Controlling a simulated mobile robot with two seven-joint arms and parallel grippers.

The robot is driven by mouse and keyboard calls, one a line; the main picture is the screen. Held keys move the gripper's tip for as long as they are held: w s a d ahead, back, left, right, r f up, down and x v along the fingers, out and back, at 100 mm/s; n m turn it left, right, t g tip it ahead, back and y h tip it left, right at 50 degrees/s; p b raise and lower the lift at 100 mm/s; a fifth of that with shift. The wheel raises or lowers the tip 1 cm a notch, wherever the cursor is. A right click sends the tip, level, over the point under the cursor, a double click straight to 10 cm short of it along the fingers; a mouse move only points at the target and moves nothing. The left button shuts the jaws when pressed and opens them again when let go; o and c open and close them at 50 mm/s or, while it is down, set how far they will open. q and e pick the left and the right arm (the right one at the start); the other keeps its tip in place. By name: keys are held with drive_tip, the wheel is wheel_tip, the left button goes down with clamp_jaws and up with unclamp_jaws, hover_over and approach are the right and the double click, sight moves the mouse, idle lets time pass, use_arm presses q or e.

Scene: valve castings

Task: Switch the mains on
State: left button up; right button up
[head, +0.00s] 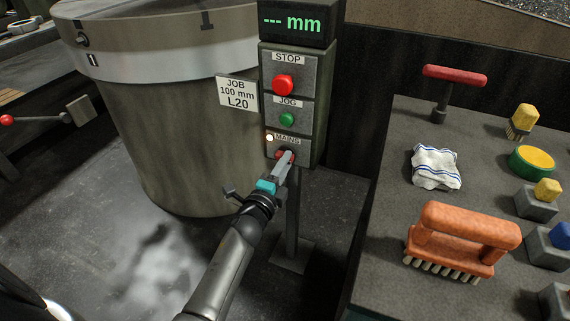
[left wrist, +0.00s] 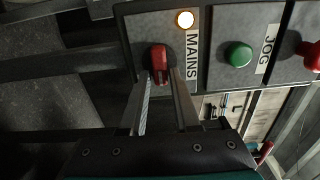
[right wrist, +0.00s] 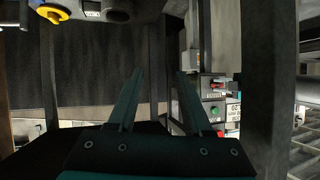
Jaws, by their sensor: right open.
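The control box (head: 318,100) stands on a post, with its MAINS panel (head: 303,150) lowest. The red mains switch (left wrist: 159,58) shows between my left fingertips in the left wrist view; its handle lies crosswise on the panel. My left gripper (head: 286,160) is closed in on it, a finger at each side; it also shows in the left wrist view (left wrist: 161,76). The lamp (left wrist: 185,19) beside the MAINS label glows; it also shows in the head view (head: 270,138). My right gripper (right wrist: 161,72) is open and empty, away from the box.
Above MAINS are the green JOG button (head: 287,119) and red STOP button (head: 283,85). The display (head: 292,24) reads "--- mm". A large drum (head: 180,120) stands left. A bench (head: 385,210) at right holds an orange brush (head: 462,232) and a cloth (head: 435,167).

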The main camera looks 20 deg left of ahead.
use_arm(q)
drive_tip(key=o, duration=0.3)
drive_tip(key=shift+s, duration=0.1)
drive_tip(key=s+p, duration=0.4)
drive_tip(key=s, duration=1.1)
drive_tip(key=shift+d, duration=0.45)
use_arm(e)
drive_tip(key=s+d+g+h, duration=0.3)
drive_tip(key=s+d+g, duration=0.2)
drive_tip(key=d, duration=0.3)
drive_tip(key=shift+s+f+m+g+h, duration=0.2)
drive_tip(key=shift+s+m+g+h, duration=0.15)
drive_tip(key=shift+g, duration=0.45)
